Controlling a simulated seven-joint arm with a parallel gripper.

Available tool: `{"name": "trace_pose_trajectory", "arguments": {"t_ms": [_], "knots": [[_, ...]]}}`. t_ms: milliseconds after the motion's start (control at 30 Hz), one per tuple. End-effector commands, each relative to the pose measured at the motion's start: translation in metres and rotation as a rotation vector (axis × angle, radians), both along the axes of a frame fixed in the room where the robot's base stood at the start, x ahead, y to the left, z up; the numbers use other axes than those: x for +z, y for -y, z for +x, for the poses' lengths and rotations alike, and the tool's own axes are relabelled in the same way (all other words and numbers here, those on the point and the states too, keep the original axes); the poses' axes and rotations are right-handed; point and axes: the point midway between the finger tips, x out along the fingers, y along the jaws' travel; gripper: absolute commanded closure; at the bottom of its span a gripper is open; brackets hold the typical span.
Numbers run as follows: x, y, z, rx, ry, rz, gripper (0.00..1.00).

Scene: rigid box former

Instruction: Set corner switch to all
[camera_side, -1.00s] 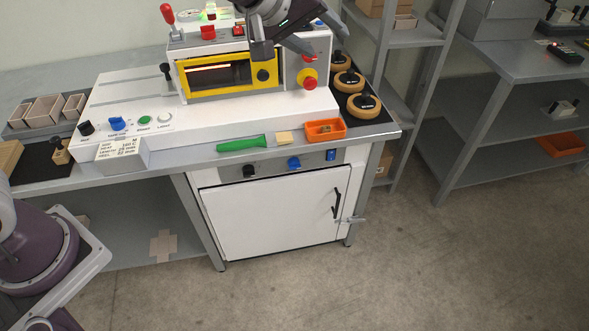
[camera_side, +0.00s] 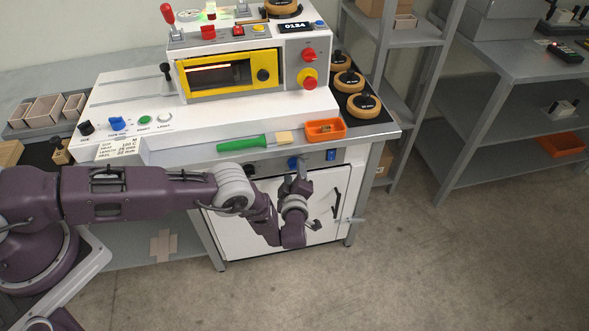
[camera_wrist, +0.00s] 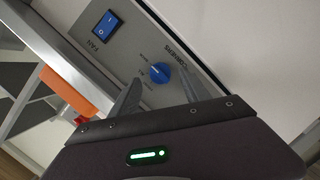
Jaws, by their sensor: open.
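My gripper (camera_wrist: 159,84) is open, with one finger on each side of the knob's near edge in the wrist view. In the side view my gripper (camera_side: 301,180) is low in front of the panel. I cannot tell whether the fingers touch the knob.
A blue FAN rocker switch (camera_wrist: 104,26) sits beside the knob. An orange tray (camera_side: 325,130) and a green-handled tool (camera_side: 242,142) lie on the bench above. The white cabinet door (camera_side: 322,190) with its black handle is below the panel. The floor in front is clear.

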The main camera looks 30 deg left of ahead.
Motion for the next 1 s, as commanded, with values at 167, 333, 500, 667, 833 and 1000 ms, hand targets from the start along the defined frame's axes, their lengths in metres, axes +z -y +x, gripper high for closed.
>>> {"name": "trace_pose_trajectory", "arguments": {"t_ms": [167,333,500,667,833,1000], "knots": [[-0.004,-0.011,0.015,0.000,-0.001,0.001,0.45],[-0.005,-0.011,0.017,-0.002,-0.003,0.000,0.45],[-0.004,-0.011,0.017,-0.002,-0.003,0.000,0.65],[-0.004,-0.011,0.017,-0.002,-0.003,0.000,0.97],[-0.005,-0.011,0.017,-0.001,0.000,-0.003,1.00],[-0.005,-0.011,0.016,0.000,0.032,-0.034,1.00]]}}
